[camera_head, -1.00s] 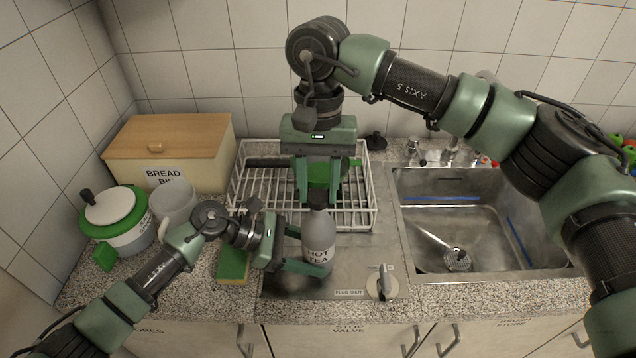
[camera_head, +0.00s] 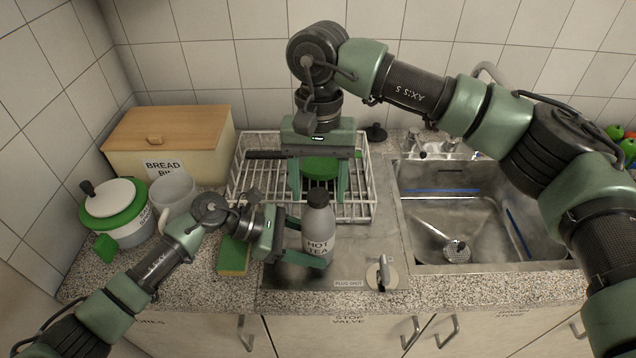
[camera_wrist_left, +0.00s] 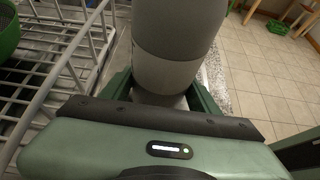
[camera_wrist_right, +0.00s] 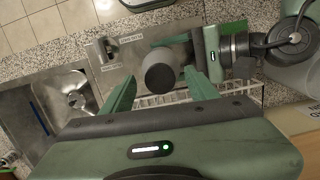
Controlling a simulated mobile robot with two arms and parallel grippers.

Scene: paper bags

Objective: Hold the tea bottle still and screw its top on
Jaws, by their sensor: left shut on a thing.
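The grey tea bottle (camera_head: 318,232), labelled HOT TEA, stands upright on the steel drainboard in front of the dish rack. Its dark top (camera_head: 318,197) sits on the neck; how tightly it is seated I cannot tell. My left gripper (camera_head: 308,243) is shut around the bottle's body from the left; the left wrist view shows the bottle (camera_wrist_left: 175,45) between its fingers. My right gripper (camera_head: 319,190) points down over the bottle, open and empty. In the right wrist view the round dark top (camera_wrist_right: 166,75) lies between its spread fingers, with gaps on both sides.
A white wire dish rack (camera_head: 362,205) holding a green item (camera_head: 320,168) is behind the bottle. The sink (camera_head: 425,215) is right. A sponge (camera_head: 232,258), a pale cup (camera_head: 172,195), a green-and-white pot (camera_head: 118,215) and a bread bin (camera_head: 165,140) are left.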

